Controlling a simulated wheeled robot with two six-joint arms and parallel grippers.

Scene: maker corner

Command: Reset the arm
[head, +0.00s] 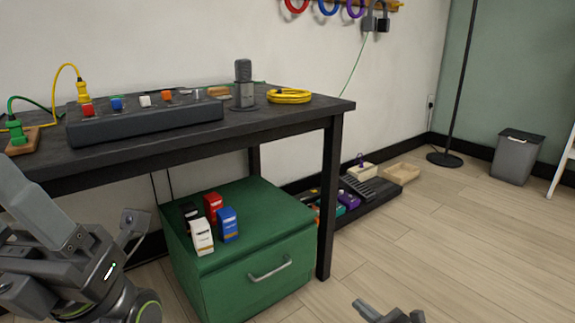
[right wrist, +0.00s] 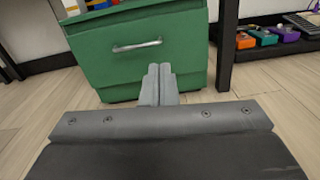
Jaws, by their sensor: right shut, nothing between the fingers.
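My right gripper (right wrist: 159,84) is shut and empty in the right wrist view, its two grey fingers side by side in front of the green drawer cabinet (right wrist: 190,60). In the head view only a grey tip of the right gripper (head: 388,314) shows at the bottom edge, over the wooden floor, right of the cabinet (head: 205,285). My left arm fills the lower left of the head view, beside the table and cabinet. Its fingers cannot be made out there.
Several small boxes (head: 228,223) stand on the cabinet. A low black shelf (head: 352,213) holds trays by the wall.

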